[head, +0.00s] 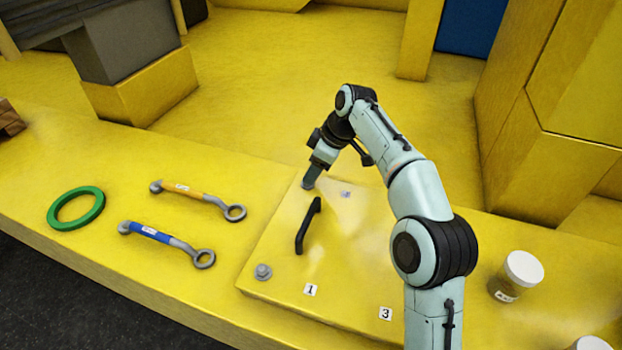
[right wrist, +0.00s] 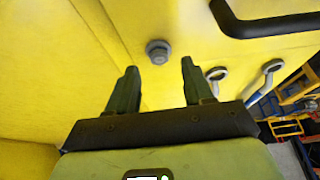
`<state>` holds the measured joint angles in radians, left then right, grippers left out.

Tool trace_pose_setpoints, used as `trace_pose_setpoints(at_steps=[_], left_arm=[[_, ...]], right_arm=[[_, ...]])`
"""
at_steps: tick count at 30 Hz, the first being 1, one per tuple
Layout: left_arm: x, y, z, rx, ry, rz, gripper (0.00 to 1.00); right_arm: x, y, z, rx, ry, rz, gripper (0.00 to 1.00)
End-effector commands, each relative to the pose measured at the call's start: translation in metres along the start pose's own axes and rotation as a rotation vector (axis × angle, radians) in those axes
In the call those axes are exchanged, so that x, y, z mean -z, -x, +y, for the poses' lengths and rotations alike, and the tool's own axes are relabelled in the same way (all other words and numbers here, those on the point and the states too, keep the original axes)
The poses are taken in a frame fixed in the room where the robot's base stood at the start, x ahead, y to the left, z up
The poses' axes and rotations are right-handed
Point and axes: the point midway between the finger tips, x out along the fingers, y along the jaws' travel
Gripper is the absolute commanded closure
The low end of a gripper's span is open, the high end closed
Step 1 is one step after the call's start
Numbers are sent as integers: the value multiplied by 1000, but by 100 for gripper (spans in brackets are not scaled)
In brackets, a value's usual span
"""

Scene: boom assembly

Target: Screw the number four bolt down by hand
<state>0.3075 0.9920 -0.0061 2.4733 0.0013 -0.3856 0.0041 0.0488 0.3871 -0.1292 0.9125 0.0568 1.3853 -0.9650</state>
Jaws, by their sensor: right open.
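My right gripper (head: 309,183) points down at the far left corner of the raised yellow plate (head: 350,262). In the right wrist view its two fingers (right wrist: 159,68) are apart, with nothing between them. A grey bolt (right wrist: 158,52) shows just beyond the fingertips, roughly centred between them. No number is readable beside it, and in the head view the gripper seems to hide that spot. Another grey bolt (head: 263,272) stands at the plate's near left corner, by the label 1 (head: 310,290). A small pale label (head: 346,194) right of the gripper is unreadable. My left gripper is out of view.
A black handle (head: 307,226) rises from the plate close to my right gripper. Left of the plate lie an orange-marked wrench (head: 197,194), a blue-marked wrench (head: 160,236) and a green ring (head: 76,208). A white-lidded jar (head: 522,269) stands right, beyond label 3 (head: 385,313).

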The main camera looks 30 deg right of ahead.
Motion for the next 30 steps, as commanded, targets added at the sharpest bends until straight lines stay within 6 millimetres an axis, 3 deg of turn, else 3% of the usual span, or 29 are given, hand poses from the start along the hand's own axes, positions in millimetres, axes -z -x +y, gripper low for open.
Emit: trace_pose_setpoints(at_steps=[6, 17, 22, 30], left_arm=[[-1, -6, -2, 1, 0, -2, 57], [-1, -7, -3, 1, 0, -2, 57], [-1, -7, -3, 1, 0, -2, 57], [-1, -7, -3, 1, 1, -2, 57]], right_arm=[[0, -26, 0, 0, 0, 0, 49], [0, -30, 0, -1, 0, 1, 49], [0, -30, 0, -1, 0, 1, 100], [0, -29, 0, -6, -11, 1, 100]])
